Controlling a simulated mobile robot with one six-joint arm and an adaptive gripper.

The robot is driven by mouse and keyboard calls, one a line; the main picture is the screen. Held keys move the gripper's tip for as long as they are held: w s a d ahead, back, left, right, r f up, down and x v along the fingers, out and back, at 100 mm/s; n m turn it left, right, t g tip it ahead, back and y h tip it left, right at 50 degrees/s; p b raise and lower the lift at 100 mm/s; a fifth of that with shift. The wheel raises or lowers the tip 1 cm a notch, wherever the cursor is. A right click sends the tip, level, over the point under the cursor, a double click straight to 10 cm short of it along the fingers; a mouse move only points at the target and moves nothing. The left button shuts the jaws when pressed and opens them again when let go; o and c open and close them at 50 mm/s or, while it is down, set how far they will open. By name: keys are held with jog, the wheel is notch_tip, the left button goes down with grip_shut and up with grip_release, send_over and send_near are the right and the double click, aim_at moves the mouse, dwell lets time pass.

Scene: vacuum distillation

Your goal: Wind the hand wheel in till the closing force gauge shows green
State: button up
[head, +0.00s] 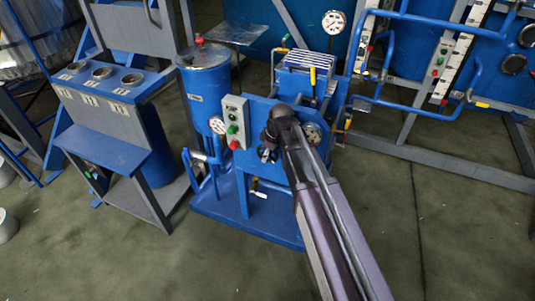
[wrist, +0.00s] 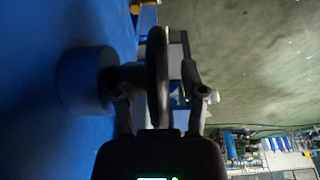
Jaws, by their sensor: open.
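In the wrist view the hand wheel (wrist: 157,55) shows edge-on as a dark upright rim beside a blue round housing (wrist: 84,80). My gripper (wrist: 157,82) is open, with one finger on each side of the rim. The right finger shows a narrow gap to the rim; contact on the left side is unclear. In the head view my gripper (head: 267,153) is at the front of the blue machine (head: 258,112), and my arm hides the wheel. A round dial (head: 312,133) sits just right of my wrist; its reading and colour zone are too small to tell.
A grey box with green and red buttons (head: 236,122) stands left of my gripper. Another dial (head: 217,125) sits on the blue tank (head: 206,85). A blue bench with round openings (head: 110,82) stands left. Open floor (head: 430,240) lies right of my arm.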

jog(key=shift+h, duration=0.4)
jog(key=shift+w+a+g+h+p, duration=0.15)
jog(key=shift+g+h+p, duration=0.15)
jog(key=shift+g+h, duration=0.35)
notch_tip(320, 180, up, 2)
jog(key=shift+r+h+p, duration=0.25)
jog(key=shift+p, duration=1)
notch_tip(320, 180, up, 13)
jog(key=p, duration=1.2)
jog(key=shift+p, duration=0.4)
jog(key=m, duration=0.7)
send_over(309, 134)
jog(key=s+a, duration=0.1)
jog(key=s, duration=0.5)
jog(key=s+d+m, duration=0.6)
jog(key=d+m, duration=0.1)
jog(key=d, duration=0.1)
jog(key=shift+s, duration=0.15)
